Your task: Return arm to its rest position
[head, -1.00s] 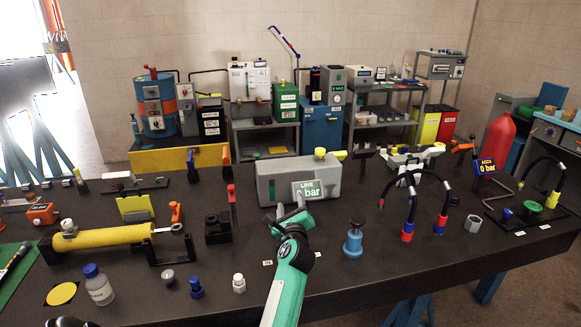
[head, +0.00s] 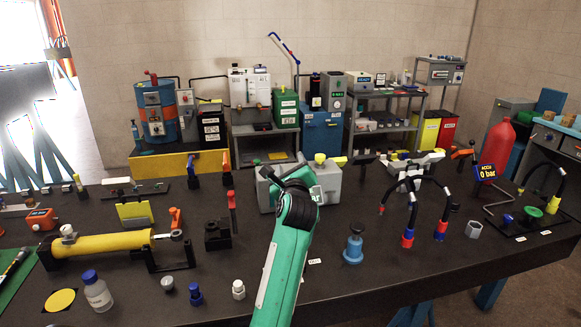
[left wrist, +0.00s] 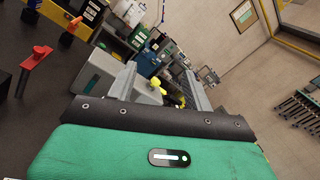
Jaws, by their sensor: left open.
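My left arm comes up from the bottom middle of the head view, green with a dark wrist joint. My left gripper (head: 283,177) is in front of the grey block with the yellow knob (head: 330,185) and hides much of its front and display. In the left wrist view the gripper's grey fingers (left wrist: 157,90) stand apart with nothing held between them. The grey block (left wrist: 92,80) shows beyond the fingers there, at left. My right gripper is in neither view.
On the dark table (head: 120,280), a yellow cylinder (head: 100,243) and a red-handled valve (head: 216,232) stand left of my arm. A blue fitting (head: 353,247) and black hoses (head: 446,205) stand to the right. The table's front right is clear.

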